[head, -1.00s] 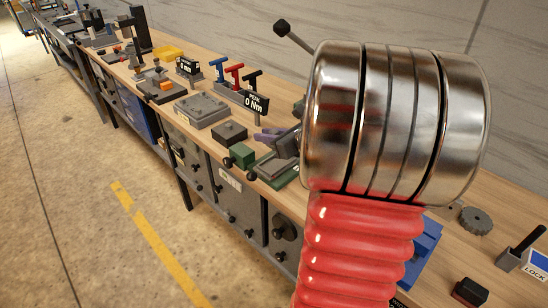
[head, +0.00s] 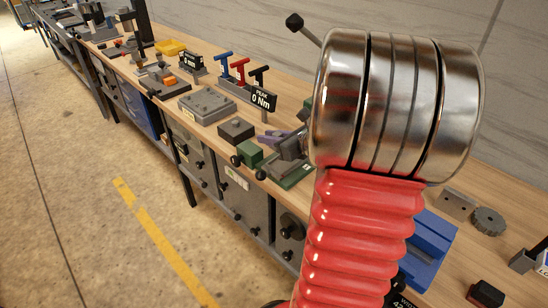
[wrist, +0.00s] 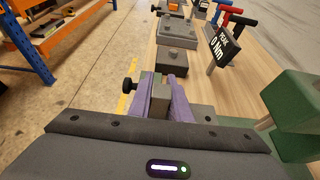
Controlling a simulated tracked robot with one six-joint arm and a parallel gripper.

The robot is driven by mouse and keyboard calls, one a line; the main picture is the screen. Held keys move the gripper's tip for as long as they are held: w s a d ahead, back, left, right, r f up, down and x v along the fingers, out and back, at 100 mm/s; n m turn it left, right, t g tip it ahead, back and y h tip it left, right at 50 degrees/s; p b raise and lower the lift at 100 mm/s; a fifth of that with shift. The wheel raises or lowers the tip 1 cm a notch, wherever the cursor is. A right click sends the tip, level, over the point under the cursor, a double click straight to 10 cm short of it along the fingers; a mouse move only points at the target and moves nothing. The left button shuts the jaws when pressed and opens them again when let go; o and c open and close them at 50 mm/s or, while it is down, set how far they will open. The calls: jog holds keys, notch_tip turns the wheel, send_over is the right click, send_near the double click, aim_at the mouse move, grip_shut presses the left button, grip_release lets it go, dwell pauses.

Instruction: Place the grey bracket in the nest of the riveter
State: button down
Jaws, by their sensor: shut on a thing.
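My gripper shows in the wrist view (wrist: 159,97) with two purple fingers, shut on a small grey piece (wrist: 160,103), which I take to be the grey bracket. The fingers hide most of it, so its shape is unclear. In the head view the purple fingers (head: 272,136) show beside my arm, above the bench, behind a small green block (head: 250,153). A green machine with a flat base (head: 291,177) is partly hidden by my arm; it may be the riveter. Green parts of a machine (wrist: 300,115) also stand at the right of the wrist view. I cannot make out the nest.
A dark grey block (head: 236,129) and a grey plate fixture (head: 206,104) lie farther along the bench. A "PEAK 0 Nm" sign (head: 263,97) stands by coloured T-handles. A blue tray (head: 431,240) and a grey gear (head: 489,221) are at the right. The floor in front is clear.

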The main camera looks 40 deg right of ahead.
jog(key=shift+f, duration=1.65)
jog(key=shift+f, duration=1.85)
jog(key=shift+f, duration=0.15)
jog(key=c, duration=1.6)
grip_release()
jog(key=shift+c, duration=0.2)
jog(key=shift+s+d+r, duration=0.1)
jog(key=shift+s+r, duration=0.25)
jog(key=shift+s, duration=0.2)
jog(key=v, duration=1.1)
